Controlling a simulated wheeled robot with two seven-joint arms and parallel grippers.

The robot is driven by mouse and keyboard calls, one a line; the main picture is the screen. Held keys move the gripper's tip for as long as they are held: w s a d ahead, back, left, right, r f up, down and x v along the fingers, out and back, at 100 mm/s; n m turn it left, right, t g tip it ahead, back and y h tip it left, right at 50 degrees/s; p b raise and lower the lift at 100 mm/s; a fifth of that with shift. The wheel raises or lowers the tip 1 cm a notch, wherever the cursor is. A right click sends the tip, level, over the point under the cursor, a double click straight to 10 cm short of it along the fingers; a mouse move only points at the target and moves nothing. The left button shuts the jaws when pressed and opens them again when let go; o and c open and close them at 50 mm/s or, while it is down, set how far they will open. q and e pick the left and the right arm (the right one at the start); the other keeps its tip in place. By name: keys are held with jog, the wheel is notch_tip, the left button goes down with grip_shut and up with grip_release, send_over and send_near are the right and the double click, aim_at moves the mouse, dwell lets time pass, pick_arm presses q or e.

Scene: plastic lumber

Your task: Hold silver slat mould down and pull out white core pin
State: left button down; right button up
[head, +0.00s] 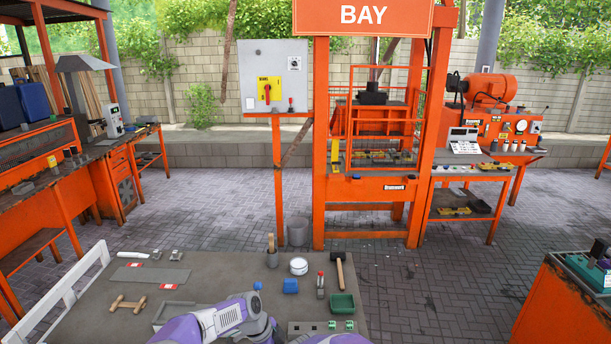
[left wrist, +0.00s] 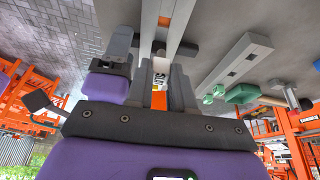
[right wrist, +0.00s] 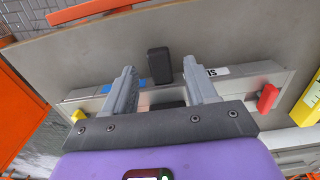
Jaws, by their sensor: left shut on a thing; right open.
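The silver slat mould (left wrist: 170,22) is a long channel running away between my left fingers in the left wrist view. My left gripper (left wrist: 168,62) is shut on it. In the right wrist view the mould (right wrist: 240,82) lies crosswise with a partly covered label. My right gripper (right wrist: 162,78) is open above it, fingers spread. A dark block (right wrist: 158,65) stands between and just beyond the fingertips, apart from both fingers. I cannot make out the white core pin for certain. In the head view my purple arms cover much of the mould area and hide both gripper tips.
A beam with holes (left wrist: 235,68) lies beside the mould. A red piece (right wrist: 267,98) sits near the mould's right end.

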pick_arm(q)
jog(key=shift+r, duration=0.1)
jog(key=shift+r+p, duration=2.25)
jog(key=shift+f, duration=0.1)
pick_arm(e)
notch_tip(320, 180, up, 16)
jog(key=shift+r, duration=0.25)
